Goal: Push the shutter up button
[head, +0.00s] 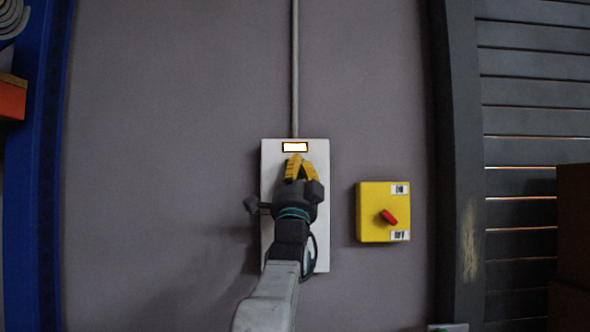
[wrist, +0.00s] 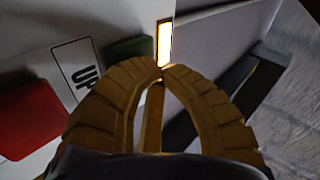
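The pale control panel (head: 271,205) is on the wall in the head view, with a lit window (head: 295,147) near its top. My arm and gripper (head: 299,164) cover its middle, hiding the buttons there. In the wrist view, a green button (wrist: 128,47) shows beside an "UP" label (wrist: 86,76). A larger red button (wrist: 28,118) is at the left. The yellow fingertips of my gripper (wrist: 160,72) meet, empty, just right of and below the green button in the picture. I cannot tell whether they touch the panel or the button.
A yellow box (head: 372,217) with a red rotary switch (head: 388,217) is on the wall right of the panel. A conduit (head: 295,70) runs up from the panel. A slatted shutter (head: 530,120) is at the right, a blue upright (head: 40,150) at the left.

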